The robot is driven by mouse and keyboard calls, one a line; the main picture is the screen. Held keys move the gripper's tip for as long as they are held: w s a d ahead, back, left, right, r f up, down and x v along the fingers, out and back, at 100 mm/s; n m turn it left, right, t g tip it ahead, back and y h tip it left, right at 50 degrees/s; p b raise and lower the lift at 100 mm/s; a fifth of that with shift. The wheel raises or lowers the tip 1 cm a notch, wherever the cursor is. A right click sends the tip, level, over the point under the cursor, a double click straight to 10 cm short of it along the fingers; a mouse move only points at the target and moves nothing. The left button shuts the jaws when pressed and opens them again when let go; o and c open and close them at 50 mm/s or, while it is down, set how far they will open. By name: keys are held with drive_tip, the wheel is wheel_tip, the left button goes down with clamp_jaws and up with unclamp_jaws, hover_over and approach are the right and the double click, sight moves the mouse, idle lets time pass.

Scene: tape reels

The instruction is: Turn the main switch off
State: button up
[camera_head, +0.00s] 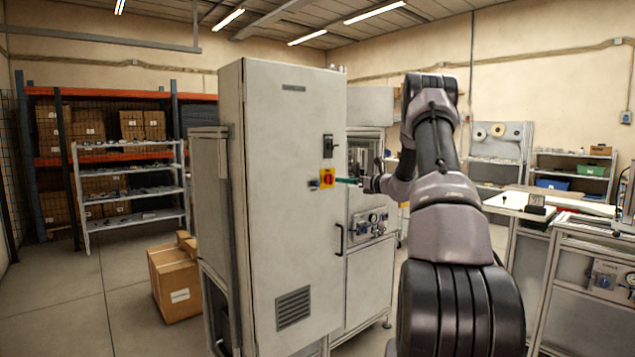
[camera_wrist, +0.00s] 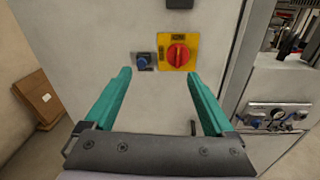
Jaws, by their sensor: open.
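The main switch (camera_head: 327,177) is a red rotary knob on a yellow plate, on the door of a tall grey cabinet (camera_head: 290,230). In the wrist view the red knob (camera_wrist: 178,55) shows at upper centre, with its handle bar close to upright. A small blue button (camera_wrist: 142,60) sits just left of the yellow plate. My gripper (camera_wrist: 160,75) is open, with its two teal fingers pointing toward the door on either side below the switch and button. Nothing is between the fingers. In the head view a teal finger (camera_head: 347,181) shows just right of the switch; contact cannot be told.
A black door latch (camera_head: 328,147) is above the switch, and a door handle (camera_head: 339,240) is lower right. A machine panel with gauges (camera_head: 369,224) stands right of the cabinet. Cardboard boxes (camera_head: 174,283) lie on the floor left. Workbenches (camera_head: 520,205) stand at right.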

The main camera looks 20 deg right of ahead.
sight(332, 180)
drive_tip(key=shift+m+t+h, duration=0.5)
drive_tip(key=shift+m, duration=0.4)
drive_tip(key=w, duration=0.4)
drive_tip(key=w+a+f, duration=0.1)
drive_tip(key=w, duration=0.3)
drive_tip(key=w+f, duration=0.1)
drive_tip(key=w, duration=0.3)
drive_tip(key=shift+a, duration=0.3)
drive_tip(key=shift+c, duration=0.3)
drive_tip(key=c, duration=1.3)
